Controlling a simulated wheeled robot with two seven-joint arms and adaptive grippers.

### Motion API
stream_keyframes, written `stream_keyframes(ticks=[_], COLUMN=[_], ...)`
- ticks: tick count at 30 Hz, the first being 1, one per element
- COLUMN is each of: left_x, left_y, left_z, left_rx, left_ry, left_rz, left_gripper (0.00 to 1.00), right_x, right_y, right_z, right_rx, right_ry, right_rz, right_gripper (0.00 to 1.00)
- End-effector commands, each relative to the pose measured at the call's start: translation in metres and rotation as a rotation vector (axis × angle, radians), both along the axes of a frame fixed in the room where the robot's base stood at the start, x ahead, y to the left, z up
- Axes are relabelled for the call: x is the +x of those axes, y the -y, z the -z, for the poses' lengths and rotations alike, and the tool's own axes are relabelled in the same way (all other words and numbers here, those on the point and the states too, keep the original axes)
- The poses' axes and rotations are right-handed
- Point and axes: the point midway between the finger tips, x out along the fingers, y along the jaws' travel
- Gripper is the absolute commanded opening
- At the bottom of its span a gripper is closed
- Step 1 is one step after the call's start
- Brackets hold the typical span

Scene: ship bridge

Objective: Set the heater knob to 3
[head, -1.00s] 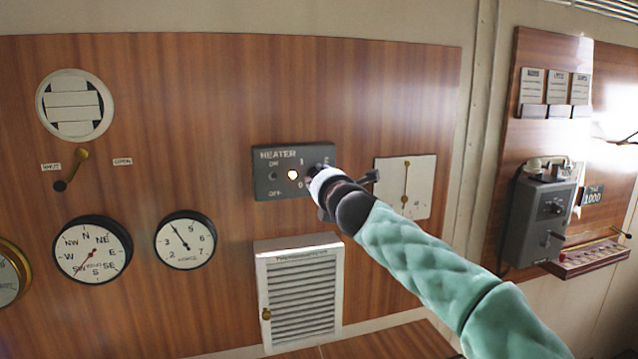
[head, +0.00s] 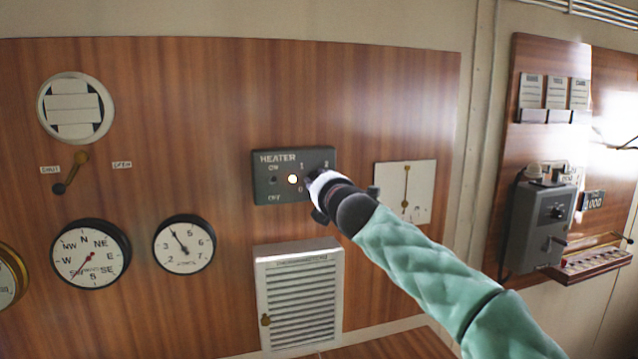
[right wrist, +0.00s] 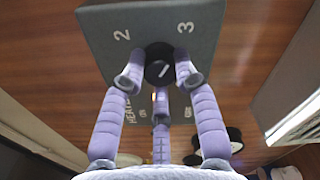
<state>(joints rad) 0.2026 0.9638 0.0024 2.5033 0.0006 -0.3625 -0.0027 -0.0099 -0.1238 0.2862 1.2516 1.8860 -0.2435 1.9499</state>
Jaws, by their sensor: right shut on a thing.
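My left gripper is not in view.
A lit lamp (head: 293,179) glows on the panel. A white louvred vent (head: 300,292) is below it, and a pale plate with a lever (head: 418,200) is to the right. Gauges (head: 184,244) are at left. A grey telephone box (head: 540,235) hangs far right.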

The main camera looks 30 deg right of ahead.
Motion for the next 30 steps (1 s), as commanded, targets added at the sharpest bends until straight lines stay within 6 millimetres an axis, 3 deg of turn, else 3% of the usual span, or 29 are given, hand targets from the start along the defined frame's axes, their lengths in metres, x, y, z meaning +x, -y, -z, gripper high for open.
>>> stream_keyframes(ticks=[2,3,5,19,30], left_x=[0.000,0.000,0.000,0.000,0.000], left_y=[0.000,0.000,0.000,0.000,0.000], left_z=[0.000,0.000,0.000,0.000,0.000], left_rx=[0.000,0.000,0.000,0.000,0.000], left_ry=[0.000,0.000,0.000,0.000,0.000], left_rz=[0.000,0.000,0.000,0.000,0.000], left_gripper=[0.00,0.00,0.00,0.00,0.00], right_x=[-0.003,-0.003,-0.003,-0.008,-0.055], right_y=[0.002,0.003,0.002,0.000,-0.012], right_z=[-0.009,-0.009,-0.008,-0.004,-0.004], right_rx=[-0.001,-0.001,-0.001,-0.001,-0.001], right_ry=[0.016,0.016,0.015,0.007,0.009], right_rz=[0.002,0.002,0.002,0.002,0.000], right_gripper=[0.00,0.39,0.54,0.54,0.54])
